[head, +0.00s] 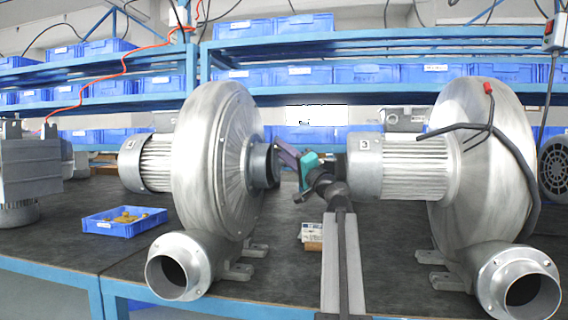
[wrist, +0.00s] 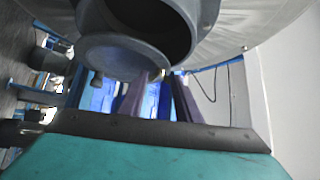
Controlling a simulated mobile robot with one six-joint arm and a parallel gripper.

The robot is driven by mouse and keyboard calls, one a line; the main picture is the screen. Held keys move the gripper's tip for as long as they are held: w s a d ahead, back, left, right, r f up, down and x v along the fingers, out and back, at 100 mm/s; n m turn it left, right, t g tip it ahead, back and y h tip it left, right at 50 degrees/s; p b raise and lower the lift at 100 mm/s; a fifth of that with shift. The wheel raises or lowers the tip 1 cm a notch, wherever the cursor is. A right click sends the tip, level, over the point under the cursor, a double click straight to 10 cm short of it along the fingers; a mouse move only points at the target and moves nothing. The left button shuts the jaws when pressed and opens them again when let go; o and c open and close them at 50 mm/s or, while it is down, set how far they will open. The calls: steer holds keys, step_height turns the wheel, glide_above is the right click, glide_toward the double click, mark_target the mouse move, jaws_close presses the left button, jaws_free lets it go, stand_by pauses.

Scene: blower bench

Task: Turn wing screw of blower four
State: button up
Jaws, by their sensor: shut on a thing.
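The left blower (head: 215,160) has a dark inlet ring (head: 262,165) facing right. My gripper (head: 281,152), teal with purple fingers, reaches up to that ring. In the wrist view the inlet opening (wrist: 150,25) has a round grey cover disc (wrist: 125,56) at its lower left. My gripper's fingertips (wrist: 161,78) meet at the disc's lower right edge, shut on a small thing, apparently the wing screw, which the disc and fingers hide. The number plates on the motors are too small to read surely, so I cannot tell which blower is four.
A blue bin (head: 123,222) of yellowish parts sits at left. A small box (head: 312,232) lies on the dark bench. Shelves of blue bins stand behind.

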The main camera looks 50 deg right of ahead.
steer(key=shift+w+d+f+n+t+y+b, duration=0.1)
steer(key=shift+f+n+t+y+b, duration=0.4)
steer(key=shift+b, duration=1)
steer(key=shift+d+r+n+t+y+b, duration=0.15)
steer(key=shift+n+y+b, duration=0.15)
steer(key=shift+n+b, duration=0.85)
steer(key=shift+a+r+n+t+y+b, duration=0.1)
steer(key=shift+r+n+t+y+b, duration=0.25)
steer(key=shift+b, duration=1.15)
steer(key=shift+f, duration=0.1)
steer(key=o, duration=1.1)
steer(key=shift+c, duration=0.2)
steer(key=shift+f, duration=0.1)
steer(key=p+v, duration=0.5)
steer(key=v, duration=0.8)
steer(key=shift+s, duration=0.45)
steer(key=shift+y, duration=0.25)
